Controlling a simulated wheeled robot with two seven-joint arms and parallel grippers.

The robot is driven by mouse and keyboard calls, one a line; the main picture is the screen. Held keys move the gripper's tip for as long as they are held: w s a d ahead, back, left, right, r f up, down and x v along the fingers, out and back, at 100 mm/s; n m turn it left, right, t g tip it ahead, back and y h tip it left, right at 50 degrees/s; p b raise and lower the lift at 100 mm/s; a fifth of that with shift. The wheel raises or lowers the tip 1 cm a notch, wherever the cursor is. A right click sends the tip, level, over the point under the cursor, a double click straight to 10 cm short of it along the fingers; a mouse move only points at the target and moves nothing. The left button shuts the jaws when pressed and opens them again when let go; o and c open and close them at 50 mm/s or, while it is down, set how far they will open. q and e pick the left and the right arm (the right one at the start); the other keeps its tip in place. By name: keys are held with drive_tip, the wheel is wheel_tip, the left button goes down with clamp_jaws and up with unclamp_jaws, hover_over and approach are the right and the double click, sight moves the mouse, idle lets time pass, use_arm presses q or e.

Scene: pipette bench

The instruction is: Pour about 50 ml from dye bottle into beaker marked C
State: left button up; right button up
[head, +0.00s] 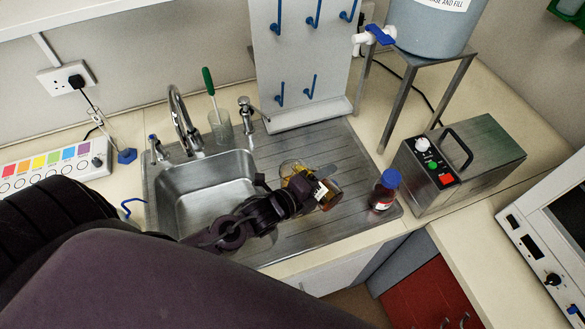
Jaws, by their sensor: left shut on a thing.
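My left gripper (300,188) reaches over the sink's ribbed drainboard and is shut on an amber vessel with a white label (322,194). The gripper hides part of it, and I cannot tell whether it is the dye bottle or a beaker. Amber-yellow glass (291,168) also shows just behind the fingers; I cannot tell whether it is a separate vessel. A dark brown bottle with a blue cap (384,189) stands upright to the right, apart from the gripper. No letter C is readable. My right gripper is not in view.
A steel sink basin (190,211) with a tap lies left of the drainboard (352,213). Behind are a glass with a green-handled brush (220,127) and a pegged drying board (300,60). A steel box with a black handle (480,155) and a tank stand (437,85) bound the right.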

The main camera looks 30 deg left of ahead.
use_arm(q)
drive_tip(key=shift+r, duration=0.15)
drive_tip(key=f+b, duration=0.1)
drive_tip(key=b, duration=0.1)
drive_tip(key=f+m+b, duration=0.1)
drive_tip(key=shift+s+d+f+b, duration=0.1)
drive_tip(key=shift+d+f+b, duration=0.1)
drive_tip(key=shift+f+b, duration=0.2)
drive_tip(key=shift+s+d+f+m+y+b, duration=0.1)
drive_tip(key=shift+d+m+y+b, duration=0.1)
drive_tip(key=shift+m+y+b, duration=0.25)
drive_tip(key=shift+r+m, duration=0.25)
drive_tip(key=shift+m, duration=0.1)
drive_tip(key=shift+t+p, duration=0.3)
drive_tip(key=shift+a+f+m+y, duration=0.15)
drive_tip(key=shift+f+m+y, duration=0.1)
drive_tip(key=shift+f+m, duration=0.35)
drive_tip(key=shift+a+r+m, duration=0.1)
drive_tip(key=shift+r+m, duration=0.2)
